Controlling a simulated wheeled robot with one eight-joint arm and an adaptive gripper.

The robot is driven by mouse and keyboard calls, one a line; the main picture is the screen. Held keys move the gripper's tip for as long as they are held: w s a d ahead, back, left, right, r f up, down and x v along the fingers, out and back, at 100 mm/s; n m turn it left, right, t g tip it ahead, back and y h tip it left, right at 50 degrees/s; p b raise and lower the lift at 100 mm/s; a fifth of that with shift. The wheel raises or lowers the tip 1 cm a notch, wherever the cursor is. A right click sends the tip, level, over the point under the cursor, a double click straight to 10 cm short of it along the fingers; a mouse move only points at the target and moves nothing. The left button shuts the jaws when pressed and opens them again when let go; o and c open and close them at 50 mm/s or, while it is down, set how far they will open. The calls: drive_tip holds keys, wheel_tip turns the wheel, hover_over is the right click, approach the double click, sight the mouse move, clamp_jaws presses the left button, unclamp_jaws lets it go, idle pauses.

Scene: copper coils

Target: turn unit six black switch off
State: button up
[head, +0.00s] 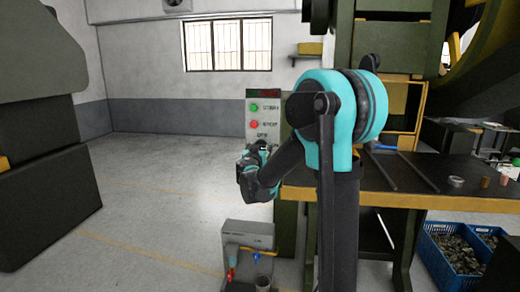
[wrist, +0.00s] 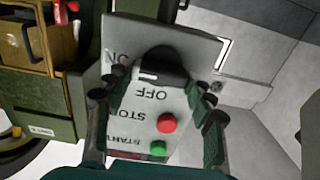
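The control panel (wrist: 180,104) appears upside down in the wrist view. Its black rotary switch (wrist: 163,64) has a pale mark at its lower left; ON is lettered to its left and OFF below it. I cannot tell the exact setting. The red stop button (wrist: 167,123) and green start button (wrist: 158,148) are below it in that view. My gripper (wrist: 158,92) is open, its fingers spread either side of the panel near the switch, with nothing gripped. In the head view my gripper (head: 250,168) is at the panel's (head: 263,115) lower part and hides the switch.
A workbench (head: 400,178) with rods and small parts stands at the right, below a large green machine (head: 391,45). A grey box with small valves (head: 249,243) sits low in front. Blue crates (head: 450,262) are at lower right.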

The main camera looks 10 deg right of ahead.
drive_tip(key=c, duration=0.3)
drive_tip(key=shift+w+a+f+n, duration=0.1)
drive_tip(key=shift+a+n, duration=0.05)
drive_tip(key=shift+n, duration=4.35)
drive_tip(key=shift+a+f+n, duration=0.1)
drive_tip(key=shift+a+n, duration=0.05)
drive_tip(key=shift+n, duration=4.35)
drive_tip(key=o, duration=1.2)
drive_tip(key=shift+c, duration=0.2)
